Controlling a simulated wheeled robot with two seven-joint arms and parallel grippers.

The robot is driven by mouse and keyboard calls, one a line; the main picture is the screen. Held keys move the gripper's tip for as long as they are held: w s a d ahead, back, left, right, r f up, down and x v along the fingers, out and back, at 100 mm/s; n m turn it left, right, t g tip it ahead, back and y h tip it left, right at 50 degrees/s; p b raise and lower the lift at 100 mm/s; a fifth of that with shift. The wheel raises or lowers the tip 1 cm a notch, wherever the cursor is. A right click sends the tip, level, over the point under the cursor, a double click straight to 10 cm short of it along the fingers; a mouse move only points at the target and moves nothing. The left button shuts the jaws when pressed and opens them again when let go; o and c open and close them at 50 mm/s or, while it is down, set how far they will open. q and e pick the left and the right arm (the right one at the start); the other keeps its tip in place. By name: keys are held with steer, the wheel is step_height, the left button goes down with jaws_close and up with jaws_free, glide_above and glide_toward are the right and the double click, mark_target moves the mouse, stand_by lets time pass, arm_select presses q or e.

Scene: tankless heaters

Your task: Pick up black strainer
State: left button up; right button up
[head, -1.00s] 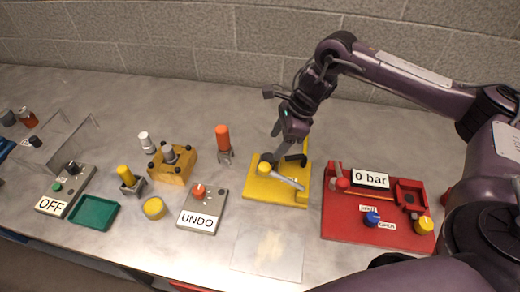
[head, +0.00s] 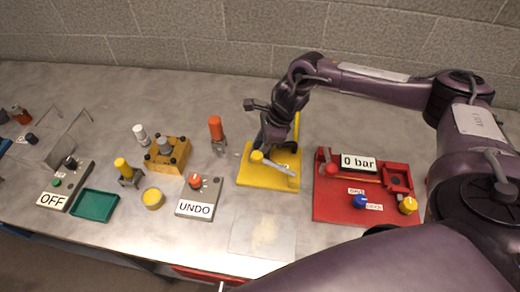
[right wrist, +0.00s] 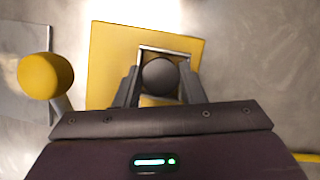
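In the right wrist view, a dark round-topped thing (right wrist: 160,76), which looks like the black strainer, sits in a square metal-edged opening of the yellow block (right wrist: 112,52). My right gripper (right wrist: 158,85) is open, with a finger on each side of the dark thing and small gaps visible. In the head view the right gripper (head: 272,142) is low over the rear of the yellow block (head: 262,182) and hides the dark thing. A yellow upright part (head: 297,124) stands just right of the gripper. My left gripper is not in view.
A yellow-knobbed lever (head: 257,156) lies at the block's front, close to the gripper. A red panel (head: 330,208) marked "0 bar" is to the right. An orange-topped part (head: 216,128) and the UNDO box (head: 198,196) are left. Bare table lies behind.

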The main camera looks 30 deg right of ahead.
steer(key=c, duration=0.6)
steer(key=shift+o, duration=0.2)
steer(key=shift+w+r, duration=0.1)
steer(key=shift+r, duration=0.35)
step_height(320, 180, up, 19)
steer(key=shift+b, duration=0.45)
